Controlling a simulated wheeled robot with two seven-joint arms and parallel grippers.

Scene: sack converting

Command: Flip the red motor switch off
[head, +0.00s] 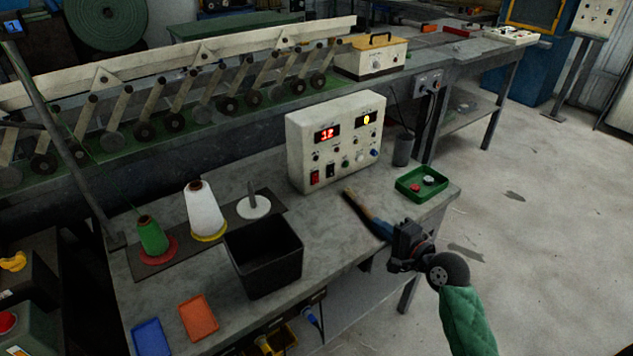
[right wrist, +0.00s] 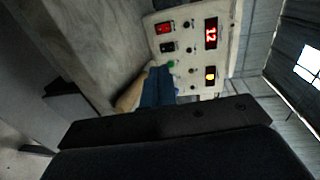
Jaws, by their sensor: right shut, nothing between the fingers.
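The red motor switch (head: 314,177) is at the lower left of the front panel of a cream control box (head: 297,148). It also shows in the right wrist view (right wrist: 165,27), bright red; I cannot tell its rocker position. The box's displays are lit, one reading 12 in red, the other yellow. My right gripper (head: 371,217) is shut and empty, its blue fingers together in front of the box, to the right of and apart from the switch. The fingers (right wrist: 159,72) point toward the panel in the wrist view. My left gripper is not in view.
A green tray (head: 408,194) and dark cup (head: 402,150) stand right of the box. A black bin (head: 265,273), white thread cone (head: 203,212) and green cone (head: 151,236) stand left.

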